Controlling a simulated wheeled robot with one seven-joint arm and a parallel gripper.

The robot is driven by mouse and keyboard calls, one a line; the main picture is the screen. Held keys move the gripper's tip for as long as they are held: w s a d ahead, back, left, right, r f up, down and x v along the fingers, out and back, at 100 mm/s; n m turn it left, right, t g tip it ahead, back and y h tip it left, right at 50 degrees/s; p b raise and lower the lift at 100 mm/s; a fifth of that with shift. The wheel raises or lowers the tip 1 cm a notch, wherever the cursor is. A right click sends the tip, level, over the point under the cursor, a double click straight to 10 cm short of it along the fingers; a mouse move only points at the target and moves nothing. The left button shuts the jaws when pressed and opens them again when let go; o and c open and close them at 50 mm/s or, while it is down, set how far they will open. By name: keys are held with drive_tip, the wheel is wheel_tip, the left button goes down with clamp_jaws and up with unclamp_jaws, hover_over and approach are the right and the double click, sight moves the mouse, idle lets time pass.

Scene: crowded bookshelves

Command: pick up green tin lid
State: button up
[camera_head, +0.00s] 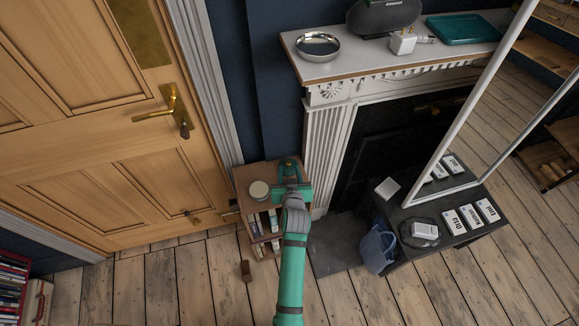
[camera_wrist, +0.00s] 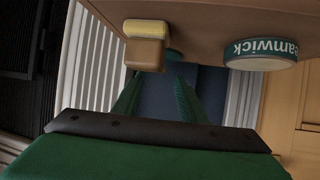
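In the head view, my green gripper (camera_head: 291,187) is over the right part of a small wooden bookcase top (camera_head: 247,173). Just beyond it is a small green shape (camera_head: 289,163), partly hidden; I cannot tell whether it is the lid or part of my gripper. In the wrist view, my two green fingers (camera_wrist: 163,80) stand apart. Near their tips is a small teal patch (camera_wrist: 175,55), mostly hidden. A block with a yellow top (camera_wrist: 146,42) is beside it, and a round tin with a teal lettered band (camera_wrist: 262,55) is to the right.
The round tin's pale top (camera_head: 259,189) shows left of my gripper. A white fireplace surround (camera_head: 325,140) stands close on the right. Its mantel holds a silver dish (camera_head: 318,45), a plug (camera_head: 403,42) and a teal rectangular tray (camera_head: 462,28). A wooden door (camera_head: 100,130) is left.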

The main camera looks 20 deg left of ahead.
sight(288, 162)
drive_tip(key=shift+x, duration=3.45)
drive_tip(key=shift+d, duration=0.1)
drive_tip(key=shift+r, duration=0.1)
clamp_jaws()
